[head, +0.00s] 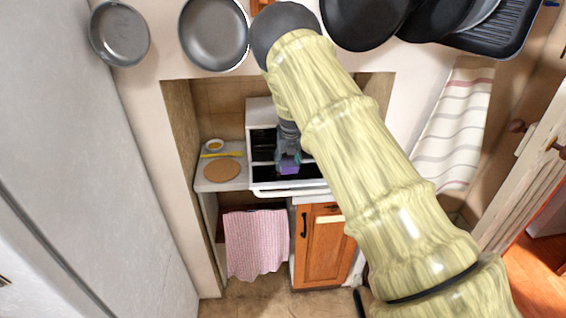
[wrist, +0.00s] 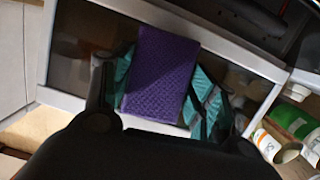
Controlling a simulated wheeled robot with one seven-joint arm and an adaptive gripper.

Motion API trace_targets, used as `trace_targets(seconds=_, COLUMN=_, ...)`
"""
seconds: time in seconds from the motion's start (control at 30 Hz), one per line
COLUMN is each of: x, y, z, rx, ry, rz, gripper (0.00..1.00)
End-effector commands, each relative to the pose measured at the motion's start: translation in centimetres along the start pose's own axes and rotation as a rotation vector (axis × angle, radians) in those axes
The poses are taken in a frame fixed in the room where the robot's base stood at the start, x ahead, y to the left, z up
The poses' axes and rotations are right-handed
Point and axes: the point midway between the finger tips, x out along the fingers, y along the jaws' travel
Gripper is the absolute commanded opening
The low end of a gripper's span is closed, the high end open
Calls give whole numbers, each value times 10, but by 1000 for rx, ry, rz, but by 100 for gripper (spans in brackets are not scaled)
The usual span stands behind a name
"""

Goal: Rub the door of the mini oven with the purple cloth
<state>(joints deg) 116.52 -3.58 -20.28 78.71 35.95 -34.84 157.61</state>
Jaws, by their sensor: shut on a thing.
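The mini oven (head: 260,108) is a white box in the wall recess. Its door (head: 316,174) is a dark panel with a pale frame and a handle bar, and appears folded down in front of a dark opening. In the wrist view the door (wrist: 73,75) shows as dark glass in a light grey frame. The purple cloth (wrist: 161,72) is a flat textured rectangle over the glass; it also shows in the head view (head: 289,169). My gripper (wrist: 160,92) is shut on the cloth, with teal fingertips on both sides. Whether cloth and glass touch is unclear.
A shelf left of the oven holds a round brown board (head: 222,171), a yellow utensil (head: 221,154) and a small bowl (head: 215,145). A pink towel (head: 256,245) hangs below. Pans hang above. Jars and cups (wrist: 291,121) stand at right in the wrist view.

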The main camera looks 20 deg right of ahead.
Motion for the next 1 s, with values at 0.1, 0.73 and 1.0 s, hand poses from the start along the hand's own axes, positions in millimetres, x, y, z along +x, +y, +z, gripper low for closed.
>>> trace_targets(seconds=0.1, x=0, y=-8, z=-1, rx=2, ry=0, rz=0, gripper=38)
trace_targets(seconds=0.73, x=2, y=7, z=-1, rx=-1, ry=1, rz=-1, gripper=38)
trace_targets(seconds=1.0, x=2, y=22, z=1, rx=-1, ry=0, rz=0, gripper=38)
